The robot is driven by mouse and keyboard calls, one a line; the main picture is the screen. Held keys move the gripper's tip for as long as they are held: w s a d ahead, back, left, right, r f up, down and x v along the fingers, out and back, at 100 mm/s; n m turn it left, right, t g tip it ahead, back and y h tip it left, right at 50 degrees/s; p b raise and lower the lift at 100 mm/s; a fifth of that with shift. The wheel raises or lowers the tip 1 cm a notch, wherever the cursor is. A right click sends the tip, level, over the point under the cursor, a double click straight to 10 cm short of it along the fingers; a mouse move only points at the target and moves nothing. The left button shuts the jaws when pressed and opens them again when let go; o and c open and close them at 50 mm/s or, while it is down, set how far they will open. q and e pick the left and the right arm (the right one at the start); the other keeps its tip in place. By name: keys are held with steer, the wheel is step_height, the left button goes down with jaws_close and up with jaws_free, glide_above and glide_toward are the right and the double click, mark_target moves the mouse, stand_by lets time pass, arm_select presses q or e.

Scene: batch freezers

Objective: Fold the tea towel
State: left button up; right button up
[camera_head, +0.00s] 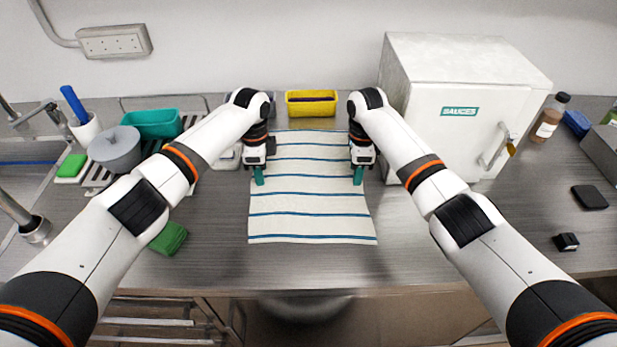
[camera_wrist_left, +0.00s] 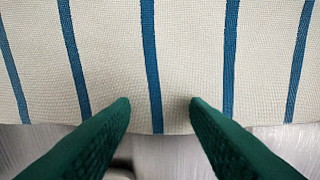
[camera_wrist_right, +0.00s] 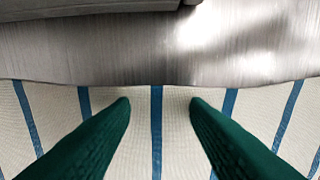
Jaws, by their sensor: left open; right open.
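The tea towel (camera_head: 310,204) is off-white with blue stripes and lies spread flat on the steel counter in the head view. My left gripper (camera_head: 258,177) is at its left edge, and my right gripper (camera_head: 358,176) is at its right edge. In the left wrist view the towel (camera_wrist_left: 115,60) fills the upper part, its edge between the open green fingers (camera_wrist_left: 160,102). In the right wrist view the towel (camera_wrist_right: 140,130) fills the lower part, its edge just beyond the open fingers (camera_wrist_right: 160,102). Both grippers are empty; whether the fingertips touch the cloth I cannot tell.
A green sponge (camera_head: 169,238), a grey pot (camera_head: 116,150) and a teal bin (camera_head: 152,124) are at left. The counter in front of the towel is clear.

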arm_select(q)
steer(key=shift+s, duration=0.15)
arm_select(e)
steer(key=shift+s, duration=0.15)
arm_select(q)
steer(key=shift+f, duration=0.15)
steer(key=shift+c, duration=0.2)
arm_select(e)
steer(key=shift+f, duration=0.1)
steer(key=shift+c, duration=0.2)
arm_select(q)
jaws_close()
arm_select(e)
jaws_close()
